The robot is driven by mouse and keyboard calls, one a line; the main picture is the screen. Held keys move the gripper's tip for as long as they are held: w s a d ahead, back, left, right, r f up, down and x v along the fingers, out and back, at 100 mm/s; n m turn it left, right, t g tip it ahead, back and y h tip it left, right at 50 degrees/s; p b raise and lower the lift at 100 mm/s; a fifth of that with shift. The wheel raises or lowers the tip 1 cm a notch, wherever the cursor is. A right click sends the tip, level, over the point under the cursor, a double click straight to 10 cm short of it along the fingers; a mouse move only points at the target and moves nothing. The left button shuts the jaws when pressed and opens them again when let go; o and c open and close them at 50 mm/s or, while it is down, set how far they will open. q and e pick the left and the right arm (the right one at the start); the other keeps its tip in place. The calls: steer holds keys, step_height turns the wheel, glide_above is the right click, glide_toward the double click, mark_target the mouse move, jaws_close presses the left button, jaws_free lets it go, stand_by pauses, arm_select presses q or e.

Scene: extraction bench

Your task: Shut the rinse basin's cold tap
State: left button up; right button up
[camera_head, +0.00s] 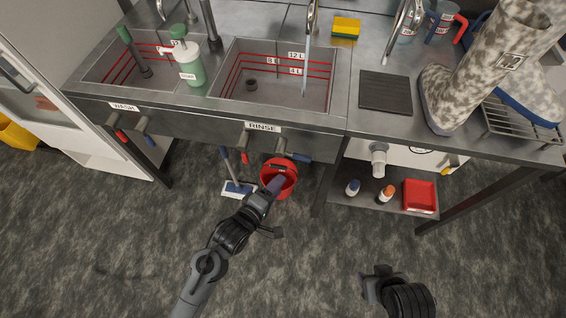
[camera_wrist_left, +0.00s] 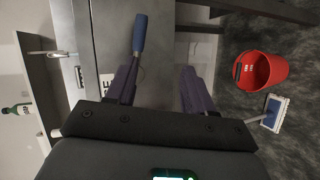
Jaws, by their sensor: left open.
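The rinse basin (camera_head: 230,95) has a front label reading RINSE. Water runs from its spout (camera_head: 312,18) in a thin stream. Below the label, a red-handled tap (camera_head: 244,157) is on the left and the blue-handled cold tap (camera_head: 298,157) on the right, its lever pointing sideways to the right. My left gripper (camera_head: 277,208) is open and empty, below and in front of the taps. In the left wrist view the blue lever (camera_wrist_left: 139,35) lies beyond the open fingers (camera_wrist_left: 160,82), nearer the left finger. My right gripper (camera_head: 383,274) is low right; its jaw state is unclear.
A red bucket (camera_head: 285,165) stands on the floor behind my left gripper, beside a blue-and-white brush head (camera_head: 238,190). The wash basin (camera_head: 105,66) has similar taps (camera_head: 145,128). A lower shelf (camera_head: 360,203) with bottles and a red tray (camera_head: 419,196) is right.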

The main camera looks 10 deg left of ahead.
mark_target(298, 160)
arm_select(q)
steer(key=w+d+b, duration=0.1)
steer(key=w+d, duration=0.1)
steer(key=w, duration=0.1)
steer(key=w+d+b, duration=0.1)
steer(key=w+d, duration=0.1)
steer(key=w, duration=0.2)
steer(key=w+d+b, duration=0.1)
steer(key=w+d, duration=0.1)
steer(key=w, duration=0.1)
steer(key=shift+w+d, duration=0.15)
steer(key=shift+w, duration=0.1)
steer(key=shift+w+d+f+b, duration=0.2)
steer(key=shift+w+b, duration=0.1)
steer(key=shift+w, duration=0.15)
arm_select(e)
steer(key=shift+w+d+f, duration=0.1)
steer(key=shift+d+f, duration=0.2)
steer(key=shift+f, duration=0.3)
steer(key=shift+w+d+f, duration=0.1)
steer(key=shift+d+f, duration=0.2)
steer(key=shift+f, duration=0.25)
steer(key=shift+w+d+f, duration=0.1)
steer(key=shift+d+f, duration=0.2)
steer(key=shift+f, duration=0.3)
arm_select(q)
jaws_close()
arm_select(e)
steer(key=shift+d, duration=0.1)
